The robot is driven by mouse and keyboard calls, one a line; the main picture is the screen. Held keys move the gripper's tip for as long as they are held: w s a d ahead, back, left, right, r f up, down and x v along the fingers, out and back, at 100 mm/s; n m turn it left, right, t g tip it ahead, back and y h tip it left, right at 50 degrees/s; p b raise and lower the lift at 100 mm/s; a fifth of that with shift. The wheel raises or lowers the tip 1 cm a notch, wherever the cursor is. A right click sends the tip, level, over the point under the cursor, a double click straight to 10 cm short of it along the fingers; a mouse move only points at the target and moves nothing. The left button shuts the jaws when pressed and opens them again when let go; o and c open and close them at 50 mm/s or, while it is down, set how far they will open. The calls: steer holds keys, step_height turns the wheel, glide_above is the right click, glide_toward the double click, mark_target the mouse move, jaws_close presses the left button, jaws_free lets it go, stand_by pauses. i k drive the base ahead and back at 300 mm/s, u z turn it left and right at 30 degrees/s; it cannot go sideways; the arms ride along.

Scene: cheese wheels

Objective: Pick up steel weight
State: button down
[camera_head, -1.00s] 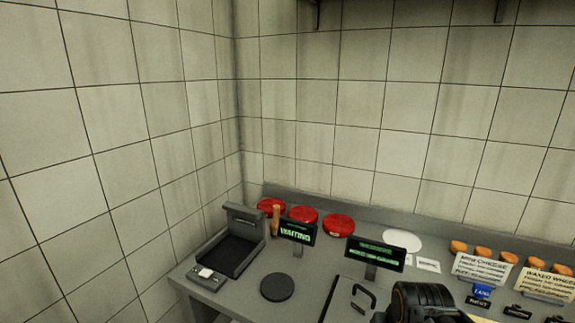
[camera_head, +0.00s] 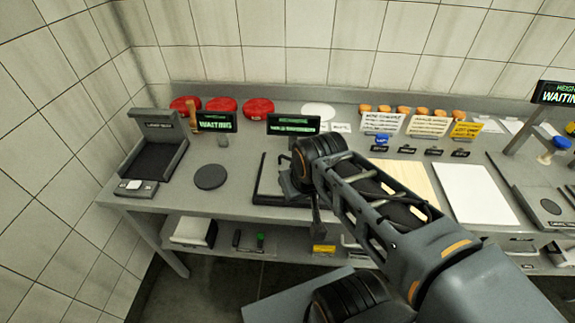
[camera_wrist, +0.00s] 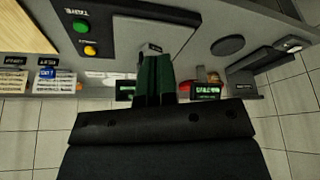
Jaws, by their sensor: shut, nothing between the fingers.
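I cannot make out a steel weight for certain in either view. A flat dark round disc (camera_head: 210,177) lies on the left part of the grey bench (camera_head: 235,200); it also shows in the wrist view (camera_wrist: 228,45). My gripper (camera_wrist: 153,58) is shut and empty, its dark fingers together in the middle of the wrist view. It is near a pale panel and a small label on the bench. In the head view my arm reaches over the bench from the lower right and hides part of the middle.
A lower shelf (camera_head: 215,232) holds small items.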

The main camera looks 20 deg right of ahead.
mark_target(286, 164)
steer(key=u, duration=2.8)
steer(key=k, duration=0.5)
steer(key=z, duration=0.65)
